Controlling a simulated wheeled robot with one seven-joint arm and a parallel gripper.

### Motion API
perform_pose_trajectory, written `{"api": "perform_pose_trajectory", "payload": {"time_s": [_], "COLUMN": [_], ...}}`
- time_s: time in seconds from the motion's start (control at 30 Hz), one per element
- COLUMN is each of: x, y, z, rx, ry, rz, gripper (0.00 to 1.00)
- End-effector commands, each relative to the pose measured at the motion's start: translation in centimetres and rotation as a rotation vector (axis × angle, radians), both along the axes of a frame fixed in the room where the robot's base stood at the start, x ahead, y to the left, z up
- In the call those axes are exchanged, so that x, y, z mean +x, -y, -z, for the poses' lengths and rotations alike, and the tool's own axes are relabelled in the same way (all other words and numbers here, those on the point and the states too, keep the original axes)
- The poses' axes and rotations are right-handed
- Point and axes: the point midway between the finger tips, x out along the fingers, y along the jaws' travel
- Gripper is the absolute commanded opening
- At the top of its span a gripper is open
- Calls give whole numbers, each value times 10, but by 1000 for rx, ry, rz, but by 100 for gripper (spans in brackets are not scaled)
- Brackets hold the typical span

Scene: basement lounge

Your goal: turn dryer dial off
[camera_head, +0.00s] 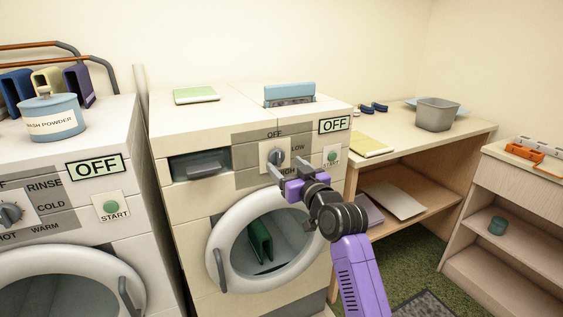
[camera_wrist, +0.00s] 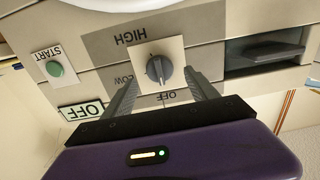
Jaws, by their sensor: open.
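The dryer dial (camera_head: 276,157) is a grey knob on a white plate on the middle machine's panel, with OFF, LOW and HIGH around it. The wrist view shows the dial (camera_wrist: 159,69) upside down, its ridge roughly upright; I cannot tell which end is the pointer. A sign (camera_head: 334,125) on the dryer (camera_head: 175,225) reads OFF. My gripper (camera_head: 287,165) is open and empty in front of the panel. In the wrist view its fingers (camera_wrist: 160,76) stand one on each side of the dial, with no clear contact.
A green START button (camera_head: 332,156) is right of the dial. The round dryer door (camera_head: 222,240) is below, with a green item behind its glass. A washer (camera_head: 110,160) stands left. A wooden desk (camera_head: 400,145) with a grey bin (camera_head: 437,114) stands right.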

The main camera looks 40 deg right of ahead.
Motion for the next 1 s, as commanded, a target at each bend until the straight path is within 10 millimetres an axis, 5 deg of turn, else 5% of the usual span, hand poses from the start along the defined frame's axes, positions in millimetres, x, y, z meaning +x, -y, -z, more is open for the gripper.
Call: {"api": "perform_pose_trajectory", "payload": {"time_s": [0.3, 1.0], "x": [-33, -35], "y": [-9, -8], "z": [0, -7], "rx": [-1, 8], "ry": [0, 31], "rz": [1, 10], "gripper": [67, 67]}}
